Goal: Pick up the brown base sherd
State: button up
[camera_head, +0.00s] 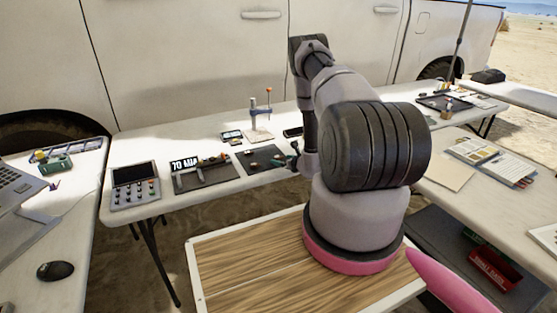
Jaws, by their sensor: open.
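A dark mat (258,160) lies on the white table in front of the truck, with small pieces on it near my gripper. They are too small to tell which, if any, is the brown base sherd. My gripper (293,158) is low over the right end of this mat, open, and partly hidden by my own arm. I see nothing held in it. I cannot tell whether its fingers touch anything.
Left of the mat are a dark tray (205,173) with a scale bar and a control box (135,187) with knobs. A small stand (260,122) with an upright post rises behind the mat. A white truck (200,60) is close behind the table.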

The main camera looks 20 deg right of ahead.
grip_shut()
